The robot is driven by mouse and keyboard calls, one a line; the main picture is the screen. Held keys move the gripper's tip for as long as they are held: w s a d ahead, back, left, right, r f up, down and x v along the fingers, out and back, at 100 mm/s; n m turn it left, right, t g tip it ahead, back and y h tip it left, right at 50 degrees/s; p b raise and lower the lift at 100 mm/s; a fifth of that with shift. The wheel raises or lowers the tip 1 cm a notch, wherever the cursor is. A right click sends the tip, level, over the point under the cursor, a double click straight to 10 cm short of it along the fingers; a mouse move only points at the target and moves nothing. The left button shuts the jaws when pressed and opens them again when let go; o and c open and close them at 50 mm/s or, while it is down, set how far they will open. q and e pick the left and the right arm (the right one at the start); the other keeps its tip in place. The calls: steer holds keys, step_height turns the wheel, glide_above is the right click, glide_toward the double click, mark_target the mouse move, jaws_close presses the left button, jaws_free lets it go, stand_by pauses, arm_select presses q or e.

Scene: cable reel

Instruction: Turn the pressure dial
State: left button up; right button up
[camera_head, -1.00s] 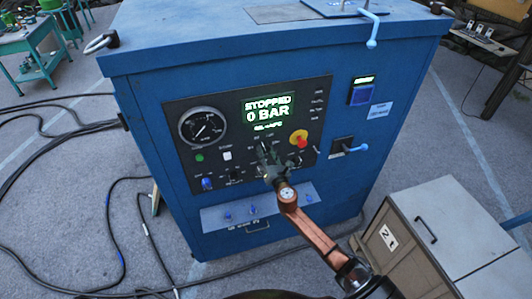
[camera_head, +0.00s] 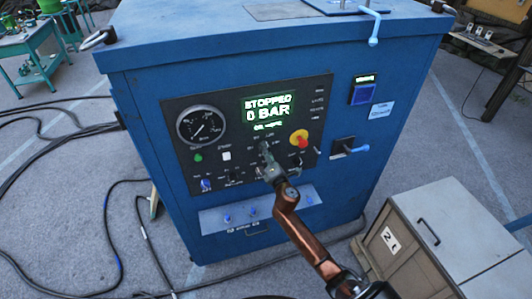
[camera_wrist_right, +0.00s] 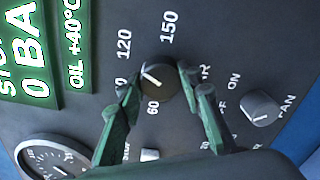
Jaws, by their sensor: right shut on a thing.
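The pressure dial (camera_wrist_right: 154,76) is a dark round knob with a white pointer line, set among the numbers 60, 120 and 150. My right gripper (camera_wrist_right: 158,84) has a finger on each side of the dial and is shut on it. In the head view the right gripper (camera_head: 266,152) reaches the black control panel (camera_head: 220,158) below the screen and hides the dial. The green screen (camera_head: 268,107) reads STOPPED and 0 BAR. My left gripper is not in view.
A round gauge (camera_head: 202,126) is at the panel's left. A red knob on yellow (camera_head: 299,138) is close right of the gripper, and a fan knob (camera_wrist_right: 260,108) is nearby. A blue-handled lever (camera_head: 350,148) sticks out farther right. A grey cabinet (camera_head: 445,235) stands at lower right.

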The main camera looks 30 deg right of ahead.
steer(key=shift+m, duration=0.4)
steer(key=o, duration=1.2)
steer(key=shift+c, duration=0.2)
steer(key=v, duration=1.2)
